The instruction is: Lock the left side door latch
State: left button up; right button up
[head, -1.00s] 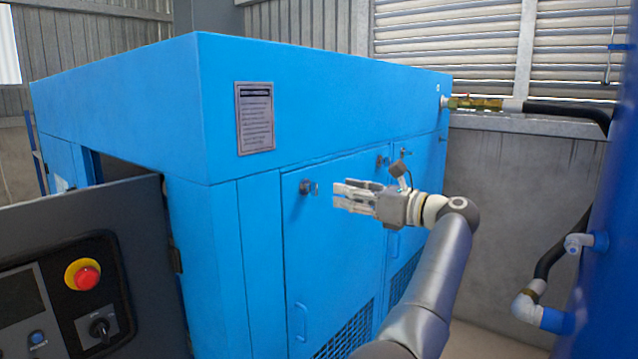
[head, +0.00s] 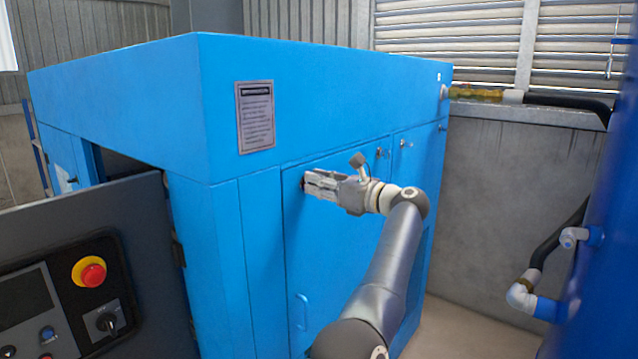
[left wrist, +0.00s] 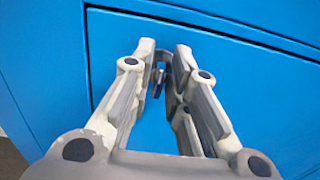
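The left side door (head: 330,245) is a blue panel on the blue cabinet, and it sits flush in its frame. Its latch (left wrist: 158,76) is a small dark metal piece near the door's upper left corner. In the head view the latch is mostly hidden behind my left gripper (head: 306,184). In the left wrist view my left gripper (left wrist: 164,58) has its fingers apart, one on each side of the latch, with the latch close to the left finger. I cannot tell whether they touch. My right gripper is not in view.
More latches (head: 380,153) sit on the cabinet to the right. An open dark control panel door (head: 90,270) with a red emergency button (head: 89,271) stands at the left. Pipes (head: 530,290) and a blue tank (head: 600,220) are at the right.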

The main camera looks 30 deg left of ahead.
pick_arm(q)
grip_shut()
jog(key=shift+m, duration=0.4)
jog(key=shift+w+d+f+m+p, duration=0.15)
jog(key=shift+m+p, duration=0.4)
jog(key=shift+m, duration=2.3)
jog(key=shift+w+a+f+m+p, duration=0.1)
jog(key=shift+m+p, duration=0.4)
jog(key=shift+m, duration=2.4)
jog(key=shift+w+d+f+m+p, duration=0.15)
jog(key=shift+m+p, duration=0.4)
jog(key=shift+m, duration=2.3)
jog(key=shift+a, duration=0.1)
jog(key=shift+o, duration=2.2)
grip_release()
